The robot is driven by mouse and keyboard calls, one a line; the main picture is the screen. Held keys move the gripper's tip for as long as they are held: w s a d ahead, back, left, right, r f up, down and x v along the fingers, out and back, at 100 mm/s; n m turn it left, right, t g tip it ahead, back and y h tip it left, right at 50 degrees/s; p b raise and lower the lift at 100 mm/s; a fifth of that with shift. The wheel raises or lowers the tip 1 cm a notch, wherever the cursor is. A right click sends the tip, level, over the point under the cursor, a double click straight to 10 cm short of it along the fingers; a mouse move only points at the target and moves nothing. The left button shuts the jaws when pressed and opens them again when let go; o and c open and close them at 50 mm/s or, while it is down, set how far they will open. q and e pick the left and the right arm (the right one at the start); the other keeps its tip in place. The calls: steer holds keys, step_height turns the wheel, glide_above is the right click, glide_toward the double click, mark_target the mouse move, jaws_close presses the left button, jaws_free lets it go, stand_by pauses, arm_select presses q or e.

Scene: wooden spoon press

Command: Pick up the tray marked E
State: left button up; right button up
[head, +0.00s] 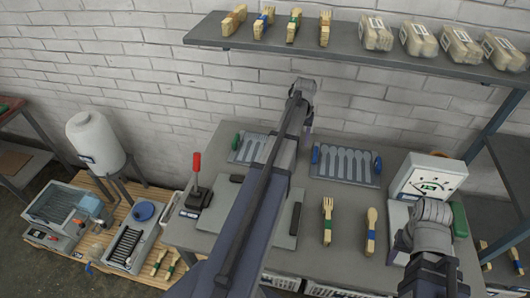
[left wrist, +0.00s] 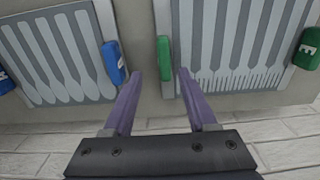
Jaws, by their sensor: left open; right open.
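The tray with green handles (head: 250,148) lies flat on the bench, partly hidden by my left arm. In the left wrist view this tray (left wrist: 222,97) holds grey fork shapes, and its right handle (left wrist: 307,48) bears a white mark like an E. Its other green handle (left wrist: 164,58) is just beyond my left gripper (left wrist: 158,75), which is open and empty. The gripper hangs over the gap between this tray and the spoon tray with blue handles (head: 345,164). My right gripper (head: 434,268) is open at the lower right, its fingertips hard to see.
A white dial box (head: 424,176) stands right of the spoon tray. A wooden fork (head: 327,220) and spoon (head: 371,230) lie in front. A red-handled lever press (head: 198,190) stands at the left. A shelf (head: 350,50) with bundles and packs runs above the bench.

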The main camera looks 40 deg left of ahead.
arm_select(q)
steer(key=shift+s+a+f+b, duration=0.1)
steer(key=shift+s+f+b, duration=0.15)
steer(key=shift+f+b, duration=1.1)
steer(key=shift+s+a+f+b, duration=0.1)
steer(key=shift+s+f+b, duration=0.1)
steer(key=shift+f+b, duration=1.1)
arm_select(e)
steer(key=shift+f, duration=2.6)
arm_select(q)
steer(key=shift+r, duration=0.1)
arm_select(e)
steer(key=shift+r, duration=0.1)
arm_select(q)
jaws_close()
